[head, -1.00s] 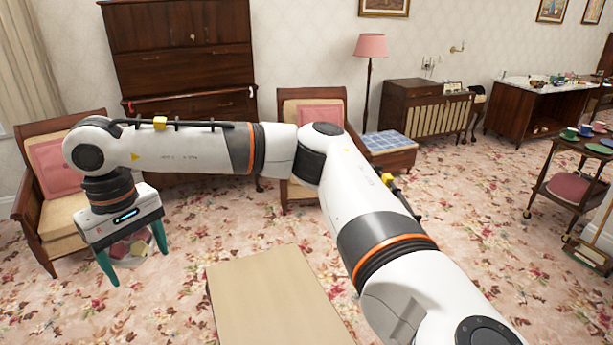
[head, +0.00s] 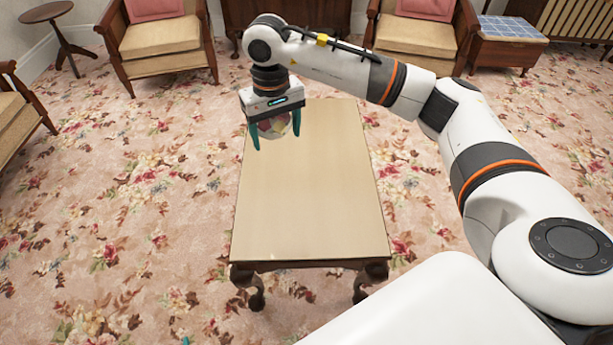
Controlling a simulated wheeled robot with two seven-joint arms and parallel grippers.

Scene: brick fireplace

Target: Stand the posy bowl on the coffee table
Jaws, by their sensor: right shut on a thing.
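The bowl shows against the far left part of the coffee table (head: 312,205), a long, pale-topped table with dark carved legs. I cannot tell how high the bowl is above the top. Of my left gripper, at most small teal bits show at the bottom edge (head: 185,341).
The visible tabletop is otherwise bare. Armchairs with pink cushions (head: 155,40) (head: 417,35) stand beyond it, with another chair (head: 18,115) at the left. A round side table (head: 50,12) is at the back left. Flowered carpet lies open left of the table.

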